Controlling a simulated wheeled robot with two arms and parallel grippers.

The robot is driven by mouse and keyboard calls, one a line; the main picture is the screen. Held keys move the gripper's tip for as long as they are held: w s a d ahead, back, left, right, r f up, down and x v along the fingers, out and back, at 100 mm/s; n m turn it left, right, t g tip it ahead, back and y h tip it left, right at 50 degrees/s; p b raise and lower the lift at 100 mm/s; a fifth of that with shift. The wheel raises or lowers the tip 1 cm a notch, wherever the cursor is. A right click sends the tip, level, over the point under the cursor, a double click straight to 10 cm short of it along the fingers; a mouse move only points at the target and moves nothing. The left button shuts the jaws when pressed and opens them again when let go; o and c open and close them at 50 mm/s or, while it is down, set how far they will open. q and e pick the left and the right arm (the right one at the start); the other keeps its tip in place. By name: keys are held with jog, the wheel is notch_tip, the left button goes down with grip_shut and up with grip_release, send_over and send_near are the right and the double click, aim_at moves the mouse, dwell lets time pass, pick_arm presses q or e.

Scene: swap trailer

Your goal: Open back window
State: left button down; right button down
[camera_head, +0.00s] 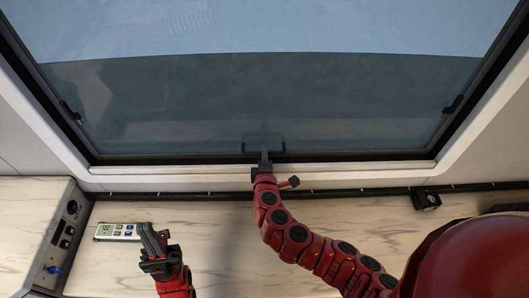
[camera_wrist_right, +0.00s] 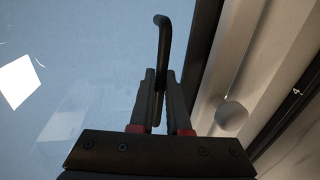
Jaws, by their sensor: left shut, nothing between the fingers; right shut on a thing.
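The back window (camera_head: 270,95) is a large tinted pane in a dark frame, filling the upper part of the head view. A thin dark handle (camera_head: 250,141) sits at the bottom middle of the pane. My right gripper (camera_head: 264,158) reaches up to this handle. In the right wrist view, my right gripper (camera_wrist_right: 163,100) is shut on the handle bar (camera_wrist_right: 162,42), which stands up between the fingers. Dark latches sit at the left (camera_head: 70,111) and right (camera_head: 453,104) sides of the window. My left gripper (camera_head: 154,243) is shut and empty, over the counter at lower left.
A white remote with a small display (camera_head: 117,231) lies on the wood-grain counter (camera_head: 225,255) beside my left gripper. A raised panel with sockets (camera_head: 62,235) stands at the far left. A small black fitting (camera_head: 425,199) is at the right.

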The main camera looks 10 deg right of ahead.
dwell(0.5)
jog(key=b+x, duration=0.1)
jog(key=x, duration=0.1)
jog(key=b+x, duration=0.1)
jog(key=x, duration=0.2)
jog(key=r+b+x, duration=0.1)
jog(key=x, duration=0.2)
jog(key=shift+w+a, duration=0.1)
jog(key=shift+w, duration=0.05)
jog(key=w+d+r+t+b, duration=0.1)
jog(key=w+b, duration=0.4)
jog(key=w, duration=0.1)
jog(key=shift+w+d+r+t+b, duration=0.15)
jog(key=shift+w+d+t+b, duration=0.05)
jog(key=shift+w+t+b, duration=0.1)
jog(key=c, duration=0.9)
grip_release()
